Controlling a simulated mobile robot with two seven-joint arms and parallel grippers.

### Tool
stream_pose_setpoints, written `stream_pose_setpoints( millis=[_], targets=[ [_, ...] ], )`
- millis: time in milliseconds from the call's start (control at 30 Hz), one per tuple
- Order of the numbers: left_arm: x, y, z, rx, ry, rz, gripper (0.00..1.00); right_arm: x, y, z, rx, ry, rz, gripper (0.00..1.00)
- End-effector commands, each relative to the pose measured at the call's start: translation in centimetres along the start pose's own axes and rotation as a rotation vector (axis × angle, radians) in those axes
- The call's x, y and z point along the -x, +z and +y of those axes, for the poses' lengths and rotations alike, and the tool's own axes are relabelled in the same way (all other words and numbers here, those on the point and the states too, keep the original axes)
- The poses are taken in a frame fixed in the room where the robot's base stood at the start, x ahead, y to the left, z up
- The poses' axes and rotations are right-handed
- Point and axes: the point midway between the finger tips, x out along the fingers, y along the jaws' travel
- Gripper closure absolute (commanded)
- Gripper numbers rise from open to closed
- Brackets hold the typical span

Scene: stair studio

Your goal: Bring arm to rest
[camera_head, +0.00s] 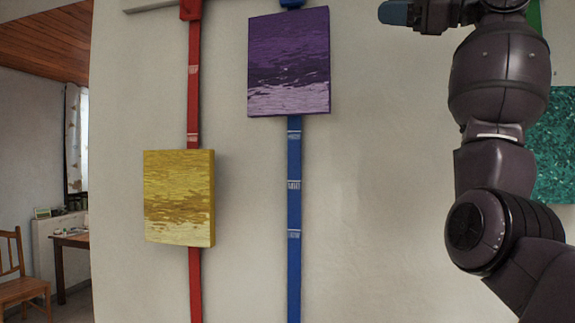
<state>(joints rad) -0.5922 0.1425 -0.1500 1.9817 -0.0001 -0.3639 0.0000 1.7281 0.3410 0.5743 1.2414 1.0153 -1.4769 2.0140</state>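My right arm comes in from the lower right and is raised along the right side of the view. Its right gripper (396,13) is at the top edge, partly cut off, with one blue-tipped finger pointing left. Whether it is open or shut does not show, and I see nothing held in it. The gripper is right of the purple picture, with a gap between them. My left arm and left gripper are not in view.
A purple picture (289,62) hangs over a blue strap (294,215) on the pale wall. A yellow picture (179,198) hangs over a red strap (194,100). A teal picture (556,145) is partly behind my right arm. A wooden chair (20,285) stands far left.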

Motion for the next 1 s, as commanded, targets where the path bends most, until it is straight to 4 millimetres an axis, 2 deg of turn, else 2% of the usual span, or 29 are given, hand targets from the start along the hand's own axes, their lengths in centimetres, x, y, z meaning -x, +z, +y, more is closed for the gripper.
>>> stream_pose_setpoints(
  millis=[100,167,267,367,467,667,867,1000],
  targets=[
    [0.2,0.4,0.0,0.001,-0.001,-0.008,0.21,-0.1,1.1,-1.1,0.263,-0.113,0.032,0.39],
    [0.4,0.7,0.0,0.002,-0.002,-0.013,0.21,-0.2,1.1,-1.6,0.4,-0.168,0.064,0.39],
    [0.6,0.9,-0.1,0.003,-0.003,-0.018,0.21,-0.2,0.1,-2.0,0.623,-0.247,0.144,0.39],
    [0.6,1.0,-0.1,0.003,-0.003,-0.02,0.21,-0.1,-2.2,-1.9,0.845,-0.307,0.251,0.39],
    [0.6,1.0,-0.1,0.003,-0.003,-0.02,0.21,0.2,-5.5,-1.4,1.068,-0.339,0.379,0.39],
    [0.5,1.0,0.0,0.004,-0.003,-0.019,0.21,1.3,-13.9,1.8,1.482,-0.305,0.654,0.39],
    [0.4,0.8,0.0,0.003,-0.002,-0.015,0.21,3.0,-21.8,6.6,1.793,-0.183,0.862,0.39],
    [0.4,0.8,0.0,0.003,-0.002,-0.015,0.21,4.5,-26.8,10.7,1.969,-0.066,0.967,0.39]
  ],
)
